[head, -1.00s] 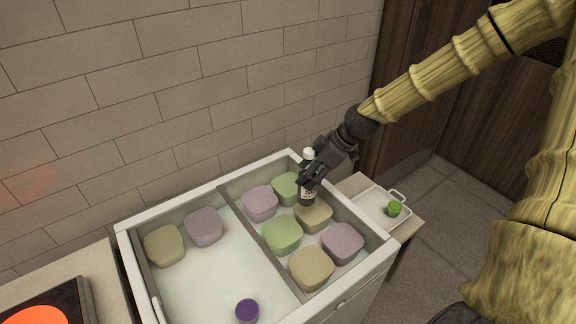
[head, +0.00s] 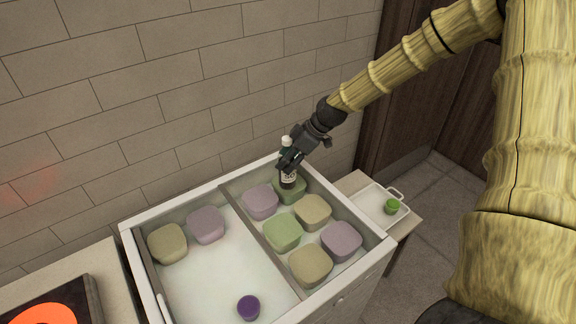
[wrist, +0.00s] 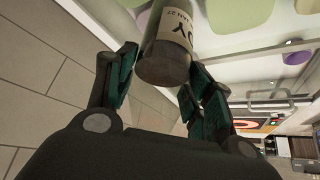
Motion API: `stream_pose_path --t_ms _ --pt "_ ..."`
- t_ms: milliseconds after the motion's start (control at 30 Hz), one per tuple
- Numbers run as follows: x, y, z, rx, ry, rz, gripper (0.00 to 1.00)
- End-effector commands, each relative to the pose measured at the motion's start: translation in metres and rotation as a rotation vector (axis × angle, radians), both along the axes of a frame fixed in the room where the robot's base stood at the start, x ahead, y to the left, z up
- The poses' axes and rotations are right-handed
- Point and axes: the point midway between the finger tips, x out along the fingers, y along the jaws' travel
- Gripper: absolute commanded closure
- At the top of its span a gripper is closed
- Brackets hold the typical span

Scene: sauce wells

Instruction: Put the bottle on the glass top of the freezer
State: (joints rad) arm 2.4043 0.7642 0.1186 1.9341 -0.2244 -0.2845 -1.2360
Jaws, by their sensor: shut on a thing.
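My gripper (head: 291,163) is shut on the bottle (head: 288,181), a dark bottle with a pale label and a white cap. In the head view the bottle is roughly upright over the freezer's back right part, in front of a green tub. I cannot tell how far above the freezer it is. The wrist view shows the bottle (wrist: 168,50) between both fingers. The freezer (head: 178,203) has a white rim and a divider, with several green, tan and purple tubs inside. I cannot clearly make out the glass top's surface.
A tiled wall (head: 210,90) stands close behind. A white tray (head: 372,205) with a green cup (head: 391,206) is at right. A dark panel with an orange disc (head: 48,314) is at left.

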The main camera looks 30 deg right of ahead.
Motion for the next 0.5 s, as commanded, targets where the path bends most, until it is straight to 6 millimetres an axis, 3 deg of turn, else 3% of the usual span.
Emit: stream_pose_path --t_ms 500 --pt "0.0 0.0 -0.032 0.001 -0.001 -0.001 0.87"
